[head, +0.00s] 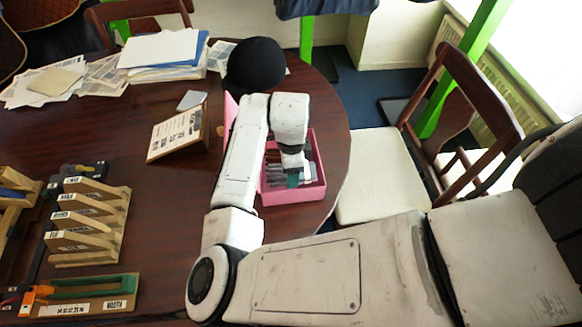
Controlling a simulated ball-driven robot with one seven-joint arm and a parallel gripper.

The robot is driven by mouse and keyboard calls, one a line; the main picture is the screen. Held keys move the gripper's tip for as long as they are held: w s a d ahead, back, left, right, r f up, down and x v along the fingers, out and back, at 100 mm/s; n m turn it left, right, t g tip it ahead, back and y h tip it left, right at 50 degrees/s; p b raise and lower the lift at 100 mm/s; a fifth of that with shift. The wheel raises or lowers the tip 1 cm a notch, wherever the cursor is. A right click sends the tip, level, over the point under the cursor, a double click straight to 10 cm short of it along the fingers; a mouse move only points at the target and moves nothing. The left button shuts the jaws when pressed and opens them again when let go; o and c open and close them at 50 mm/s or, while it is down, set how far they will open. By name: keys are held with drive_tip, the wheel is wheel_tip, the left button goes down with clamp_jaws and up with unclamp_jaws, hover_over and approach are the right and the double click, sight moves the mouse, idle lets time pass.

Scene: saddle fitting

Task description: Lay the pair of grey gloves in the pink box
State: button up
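The pink box (295,197) stands open near the right edge of the dark wooden table. My gripper (293,177) points down over the inside of the box, and my arm covers the box's left part. Grey shapes (308,174) lie in the box around my gripper; they may be the grey gloves, but they are too small and covered to tell. A small teal patch shows at the fingertips. I cannot tell whether my fingers are open or shut. No grey gloves show clearly elsewhere on the table.
A black cap (255,64) sits behind the box, and a tilted sign board (178,134) stands to the left. Papers (165,50) lie at the back. Wooden racks (92,222) fill the left front. A chair (380,175) stands close on the right.

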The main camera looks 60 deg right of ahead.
drive_tip(key=o, duration=1.1)
drive_tip(key=shift+o, duration=0.8)
drive_tip(key=shift+a+r+p, duration=0.1)
drive_tip(key=shift+r+p, duration=1.25)
drive_tip(key=shift+r, duration=0.25)
drive_tip(key=shift+r+p, duration=0.7)
drive_tip(key=shift+r, duration=0.2)
drive_tip(key=shift+r+p, duration=1.2)
drive_tip(key=shift+r, duration=0.3)
